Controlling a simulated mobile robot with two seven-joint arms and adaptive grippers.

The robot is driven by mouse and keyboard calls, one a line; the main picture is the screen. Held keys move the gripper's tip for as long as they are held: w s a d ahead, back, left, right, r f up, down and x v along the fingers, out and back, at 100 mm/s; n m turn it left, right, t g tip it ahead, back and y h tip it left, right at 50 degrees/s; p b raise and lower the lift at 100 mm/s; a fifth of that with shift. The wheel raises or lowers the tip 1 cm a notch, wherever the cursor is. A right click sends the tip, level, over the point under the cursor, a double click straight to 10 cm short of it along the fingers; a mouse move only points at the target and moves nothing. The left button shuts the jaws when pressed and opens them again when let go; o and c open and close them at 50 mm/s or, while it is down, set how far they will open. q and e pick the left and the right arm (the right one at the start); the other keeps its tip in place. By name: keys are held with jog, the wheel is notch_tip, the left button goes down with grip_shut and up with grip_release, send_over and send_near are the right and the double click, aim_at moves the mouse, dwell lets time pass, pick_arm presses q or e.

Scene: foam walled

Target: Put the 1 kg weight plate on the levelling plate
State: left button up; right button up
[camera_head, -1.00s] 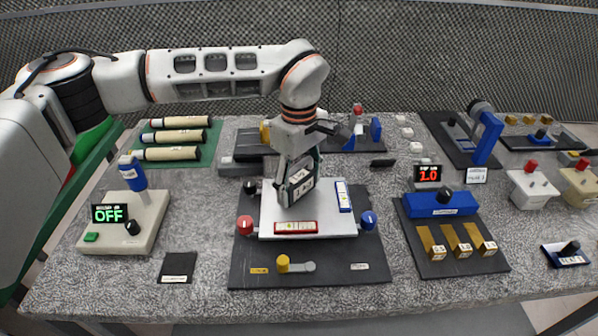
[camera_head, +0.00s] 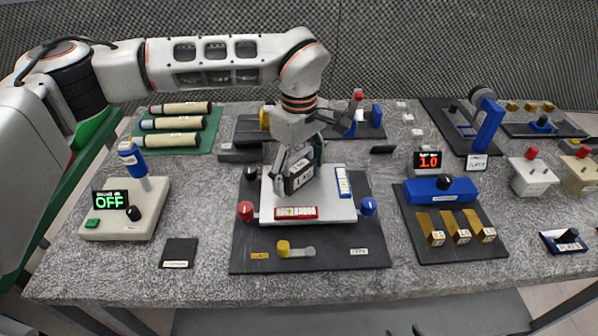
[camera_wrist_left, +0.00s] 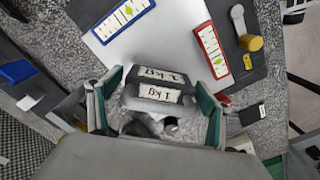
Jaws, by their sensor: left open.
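The 1 kg weight plate (camera_head: 300,178) is a dark block with white "1 kg" labels. It appears to rest on the white levelling plate (camera_head: 328,206), near its middle-left. My left gripper (camera_head: 298,168) is open around the weight, its fingers on either side. In the left wrist view the weight (camera_wrist_left: 158,88) lies between the green-padded fingers (camera_wrist_left: 160,105), with the levelling plate (camera_wrist_left: 178,30) beyond it. Its underside contact is hidden. Red and blue spirit levels lie on the levelling plate. My right gripper is not in view.
A red knob (camera_head: 245,210) and a blue knob (camera_head: 368,206) flank the levelling plate on a dark base (camera_head: 310,262). A box with an OFF display (camera_head: 110,200) stands left. A blue device with brass blocks (camera_head: 443,190) stands right.

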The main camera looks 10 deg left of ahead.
pick_arm(q)
notch_tip(320, 180, up, 12)
dwell(0.4)
